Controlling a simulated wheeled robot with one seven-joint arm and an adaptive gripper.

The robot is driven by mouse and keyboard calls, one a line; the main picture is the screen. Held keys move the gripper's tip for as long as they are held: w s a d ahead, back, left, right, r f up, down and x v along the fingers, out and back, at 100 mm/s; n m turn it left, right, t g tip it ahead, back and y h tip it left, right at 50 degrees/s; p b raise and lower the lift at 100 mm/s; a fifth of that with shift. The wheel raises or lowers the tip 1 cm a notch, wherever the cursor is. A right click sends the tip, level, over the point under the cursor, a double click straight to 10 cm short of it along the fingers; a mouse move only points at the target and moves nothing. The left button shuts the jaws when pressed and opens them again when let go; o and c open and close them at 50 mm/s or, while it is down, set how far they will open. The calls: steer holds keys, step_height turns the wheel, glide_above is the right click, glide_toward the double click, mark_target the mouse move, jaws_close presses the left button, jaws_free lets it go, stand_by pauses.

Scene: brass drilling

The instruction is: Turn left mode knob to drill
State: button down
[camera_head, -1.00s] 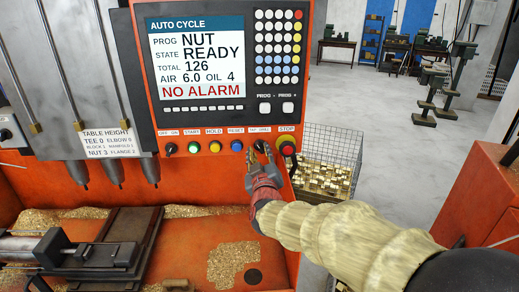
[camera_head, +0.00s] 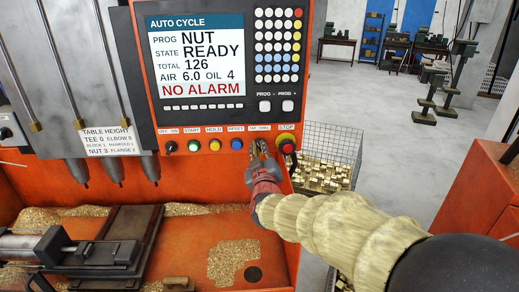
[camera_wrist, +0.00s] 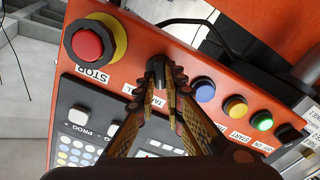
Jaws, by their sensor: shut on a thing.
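My gripper (camera_head: 259,148) is at this knob, between the blue RESET button and the red STOP button. In the wrist view my gripper (camera_wrist: 158,84) has its two fingers on either side of the knob, shut on it. The fingers hide much of the knob, and I cannot tell which way it points.
The red STOP button (camera_head: 287,146) is close on the right. The blue RESET button (camera_head: 236,144), yellow HOLD button (camera_head: 214,145), green START button (camera_head: 193,146) and black OFF/ON knob (camera_head: 171,147) line up leftward. A wire basket (camera_head: 335,150) of brass parts stands beyond. The screen (camera_head: 198,58) reads READY.

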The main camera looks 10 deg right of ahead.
steer(key=shift+f+m+b, duration=0.15)
steer(key=shift+m+b, duration=0.25)
steer(key=shift+b, duration=0.25)
steer(key=shift+d+m+b, duration=0.15)
steer(key=shift+m+b, duration=2.6)
steer(key=shift+b, duration=0.35)
steer(key=shift+d+m+b, duration=0.15)
steer(key=shift+m+b, duration=2.6)
steer(key=shift+b, duration=0.3)
steer(key=c, duration=1.9)
jaws_free()
steer(key=shift+s, duration=0.15)
